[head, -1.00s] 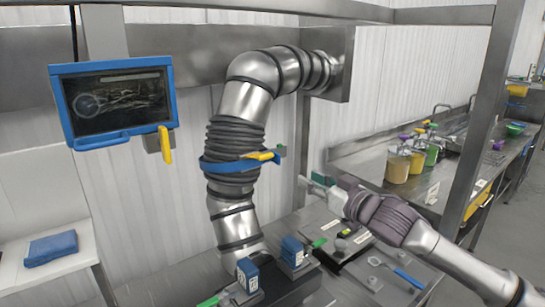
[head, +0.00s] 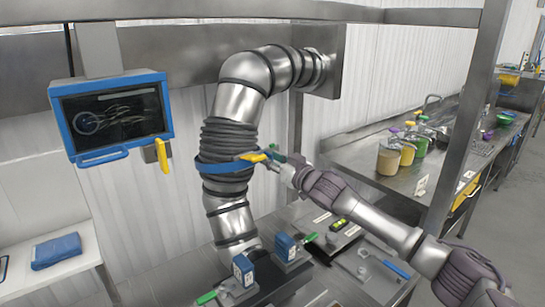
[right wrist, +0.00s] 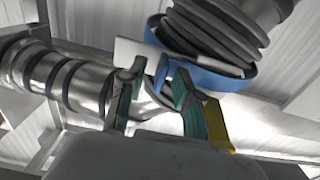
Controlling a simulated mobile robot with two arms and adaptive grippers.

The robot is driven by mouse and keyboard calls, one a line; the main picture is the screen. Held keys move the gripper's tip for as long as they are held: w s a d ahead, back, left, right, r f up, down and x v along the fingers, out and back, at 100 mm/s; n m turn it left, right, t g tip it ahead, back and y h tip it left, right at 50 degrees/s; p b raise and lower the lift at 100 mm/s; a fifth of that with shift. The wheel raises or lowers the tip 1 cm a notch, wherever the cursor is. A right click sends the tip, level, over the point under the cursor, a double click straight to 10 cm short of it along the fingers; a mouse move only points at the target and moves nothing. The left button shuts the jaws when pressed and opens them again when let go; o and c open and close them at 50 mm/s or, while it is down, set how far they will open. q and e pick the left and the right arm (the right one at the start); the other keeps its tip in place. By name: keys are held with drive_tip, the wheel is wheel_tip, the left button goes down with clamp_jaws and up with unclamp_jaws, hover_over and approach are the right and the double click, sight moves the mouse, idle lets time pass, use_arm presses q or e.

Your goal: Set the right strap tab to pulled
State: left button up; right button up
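A blue strap (head: 222,167) wraps the dark ribbed sleeve of a metal duct in the head view. A yellow tab (head: 253,156) sticks out on its right side. In the right wrist view I see the strap (right wrist: 228,78), a pale flat piece (right wrist: 138,54) beside it and a yellow piece (right wrist: 219,128). I cannot tell which piece is the right strap tab. My right gripper (head: 282,166) is at the strap's right end. Its green-padded fingers (right wrist: 156,103) are apart, with part of the strap seen between or behind them; contact is unclear. My left gripper is out of view.
The metal duct (head: 238,103) rises from the bench to a wall beam. A blue-framed screen (head: 112,115) hangs at left, with a yellow handle (head: 163,155) beside it. Blue boxes (head: 285,247) stand on the bench below. A steel post (head: 465,110) is at right.

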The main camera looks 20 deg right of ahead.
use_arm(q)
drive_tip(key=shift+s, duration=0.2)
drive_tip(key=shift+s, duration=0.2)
use_arm(e)
clamp_jaws()
